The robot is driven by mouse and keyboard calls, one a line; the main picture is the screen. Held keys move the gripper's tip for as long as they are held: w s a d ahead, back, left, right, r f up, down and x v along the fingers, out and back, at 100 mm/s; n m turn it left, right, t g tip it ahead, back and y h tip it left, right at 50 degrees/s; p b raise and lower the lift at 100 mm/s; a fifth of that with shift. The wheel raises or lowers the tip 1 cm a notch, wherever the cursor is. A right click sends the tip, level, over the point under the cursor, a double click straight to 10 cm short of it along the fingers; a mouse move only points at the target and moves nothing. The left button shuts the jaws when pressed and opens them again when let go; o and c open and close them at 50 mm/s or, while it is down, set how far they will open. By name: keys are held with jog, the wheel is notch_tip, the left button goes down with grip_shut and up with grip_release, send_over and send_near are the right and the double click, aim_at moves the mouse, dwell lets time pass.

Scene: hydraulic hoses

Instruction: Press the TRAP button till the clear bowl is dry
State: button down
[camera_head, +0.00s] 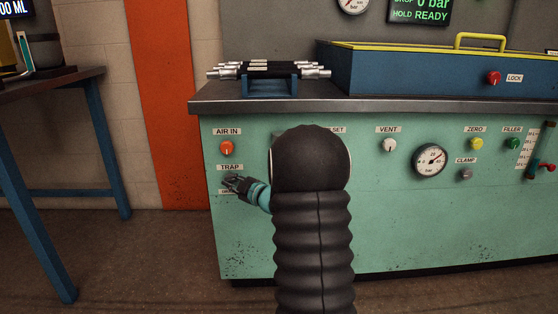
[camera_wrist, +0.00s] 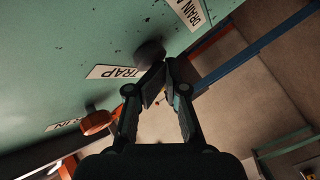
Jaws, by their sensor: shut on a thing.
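The TRAP label (camera_head: 230,167) is on the left of the green bench front. My gripper (camera_head: 230,183) is just below it and hides the button in the head view. In the wrist view, the dark round TRAP button (camera_wrist: 149,51) is at the tips of my gripper (camera_wrist: 164,70), beside the TRAP label (camera_wrist: 115,73). The fingers are closed together at the tips, on the button. How far the button is pressed in cannot be told. I cannot make out the clear bowl in either view.
The orange AIR IN knob (camera_head: 226,148) is just above my gripper; it also shows in the wrist view (camera_wrist: 98,122). A DRAIN label (camera_wrist: 192,13) is on the panel's other side. A blue-legged table (camera_head: 92,140) stands left, with open floor between.

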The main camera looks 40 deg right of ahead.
jog(key=shift+s+d+f, duration=0.2)
jog(key=shift+s+d, duration=0.05)
jog(key=shift+s, duration=0.05)
jog(key=shift+a, duration=0.1)
jog(key=s+a+b, duration=0.2)
jog(key=s+a, duration=0.1)
jog(key=s, duration=0.2)
jog(key=shift+a+b, duration=0.35)
jog(key=shift+b, duration=0.05)
dwell(0.8)
